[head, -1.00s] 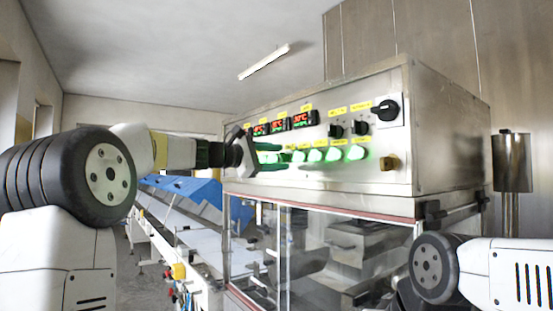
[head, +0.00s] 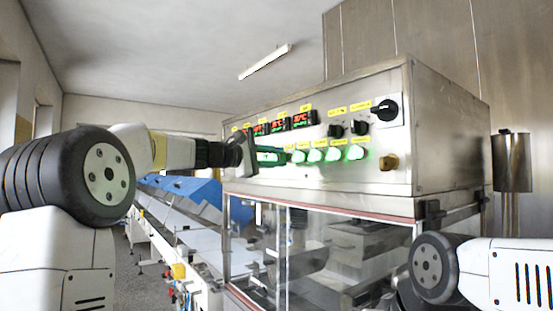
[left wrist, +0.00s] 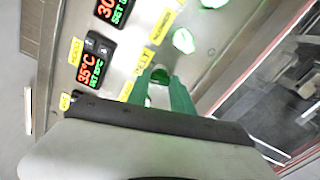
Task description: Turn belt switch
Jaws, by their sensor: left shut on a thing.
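The belt switch (left wrist: 160,75) is a green-lit knob on the panel, under a yellow label that reads BELT in the left wrist view. My left gripper (left wrist: 161,82) has its two green fingers on either side of this knob and is shut on it. In the head view the left gripper (head: 284,157) reaches the panel at the left end of the row of green-lit knobs. The fingers and hand hide most of the switch there. My right gripper is not in view; only part of that arm shows at lower right.
Glass doors (head: 305,255) are below. A conveyor with blue covers (head: 190,195) runs at the left.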

